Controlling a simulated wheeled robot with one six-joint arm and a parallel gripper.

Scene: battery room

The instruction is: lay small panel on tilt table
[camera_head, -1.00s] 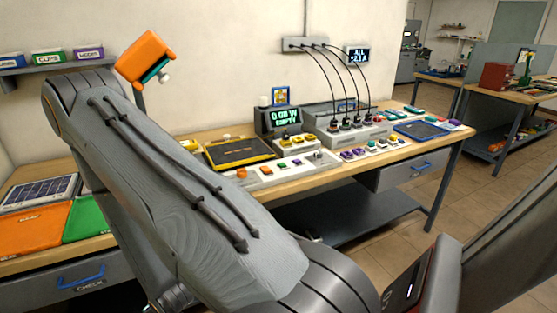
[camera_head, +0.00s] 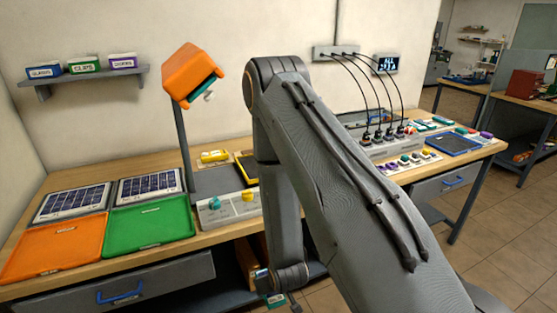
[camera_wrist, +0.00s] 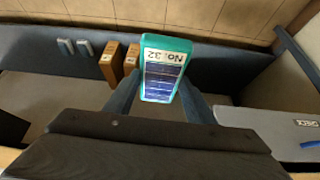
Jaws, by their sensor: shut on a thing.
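The small panel (camera_wrist: 161,82) has a teal frame, dark blue cells and a white label reading "No. 32". In the wrist view my gripper (camera_wrist: 158,92) is shut on it, with a finger on each side. In the head view the panel (camera_head: 276,300) is a small teal patch at the bottom, low in front of the bench, beside my wrist. My arm hides most of the gripper there. A grey plate (camera_head: 213,181) under the orange lamp, behind a knobbed front panel (camera_head: 231,207), may be the tilt table; I cannot tell its tilt.
An orange tray (camera_head: 52,252), a green tray (camera_head: 150,226) and two larger solar panels (camera_head: 72,204) cover the bench's left. The orange lamp (camera_head: 192,76) overhangs the bench on a post. A drawer (camera_head: 120,285) is below. My arm hides the bench's middle.

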